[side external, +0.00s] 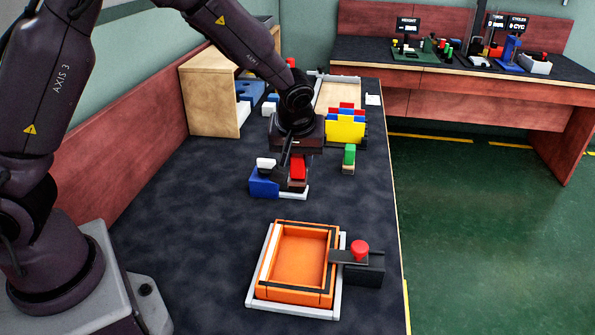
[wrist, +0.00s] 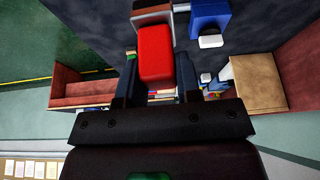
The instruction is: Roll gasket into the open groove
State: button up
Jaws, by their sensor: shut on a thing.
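My gripper (side external: 293,158) is over the middle of the dark bench, shut on a red block (side external: 298,168). In the wrist view the red block (wrist: 156,52) shows between the two dark fingers. An orange tray (side external: 337,240) lies in a white frame nearer the camera, apart from my gripper. Dark strips run along parts of its rim, and a pale strip lies along its left side. I cannot tell which strip is the gasket or which part of the groove is open.
A blue block (side external: 263,183) with a white part stands just left of my gripper. A black box (side external: 366,268) with a red knob (side external: 360,249) touches the tray's right side. A green block (side external: 349,155) and yellow holder (side external: 345,129) stand behind. The bench left of the tray is clear.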

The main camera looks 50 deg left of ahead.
jog(key=w+a+f, duration=0.4)
jog(key=w+a, duration=0.3)
jog(key=a, duration=0.5)
jog(key=shift+w+d+f, duration=0.1)
jog(key=shift+f, duration=1.4)
jog(key=shift+w+d+f, duration=0.1)
jog(key=shift+f, duration=1.4)
jog(key=shift+f, duration=0.6)
notch_tip(320, 180, up, 7)
jog(key=shift+r, duration=0.1)
dwell(0.4)
